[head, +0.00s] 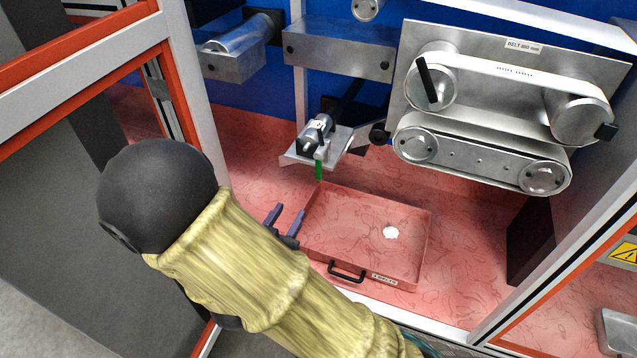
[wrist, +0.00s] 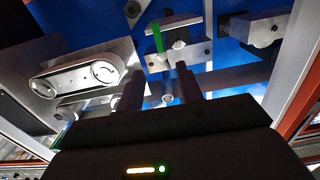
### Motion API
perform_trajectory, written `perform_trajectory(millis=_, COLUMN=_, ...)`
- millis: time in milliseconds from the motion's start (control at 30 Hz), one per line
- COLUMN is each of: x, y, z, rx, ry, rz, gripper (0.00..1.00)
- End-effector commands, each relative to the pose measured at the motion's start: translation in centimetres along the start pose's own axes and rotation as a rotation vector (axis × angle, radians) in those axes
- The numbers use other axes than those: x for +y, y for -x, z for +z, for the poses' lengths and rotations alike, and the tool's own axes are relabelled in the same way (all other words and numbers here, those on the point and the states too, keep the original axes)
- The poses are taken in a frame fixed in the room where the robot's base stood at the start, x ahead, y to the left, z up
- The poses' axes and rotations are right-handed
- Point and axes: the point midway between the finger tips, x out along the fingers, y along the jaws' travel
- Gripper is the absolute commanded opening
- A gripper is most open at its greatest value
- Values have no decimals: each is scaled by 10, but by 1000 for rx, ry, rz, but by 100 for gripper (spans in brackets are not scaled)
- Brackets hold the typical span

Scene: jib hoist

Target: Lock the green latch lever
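The green latch lever (head: 319,168) hangs down from a metal bracket (head: 334,146) under a small cylinder in the head view. In the wrist view the lever (wrist: 158,38) shows as a narrow green bar beyond the fingers, beside a round metal part. My gripper (head: 287,211) is open, its two dark fingers apart with nothing between them. It is below and left of the lever in the head view, apart from it. In the wrist view the gripper (wrist: 159,69) has the lever roughly in line with the gap between its fingers.
A belt unit (head: 500,110) stands to the right. A metal block (head: 338,48) is above, and an open orange-edged door frame (head: 90,65) is at left.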

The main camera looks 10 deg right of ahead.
Motion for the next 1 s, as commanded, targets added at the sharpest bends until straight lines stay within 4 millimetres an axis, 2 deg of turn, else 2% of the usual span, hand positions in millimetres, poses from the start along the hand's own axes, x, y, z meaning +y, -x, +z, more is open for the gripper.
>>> perform_trajectory(millis=33, x=1, y=2, z=4, rx=20, ry=5, rz=4, gripper=36)
perform_trajectory(millis=367, x=2, y=4, z=0, rx=35, ry=7, rz=9, gripper=36)
perform_trajectory(millis=533, x=2, y=-3, z=0, rx=35, ry=6, rz=11, gripper=36)
perform_trajectory(millis=667, x=3, y=-18, z=1, rx=34, ry=5, rz=13, gripper=36)
perform_trajectory(millis=1000, x=3, y=-77, z=-1, rx=34, ry=5, rz=13, gripper=36)
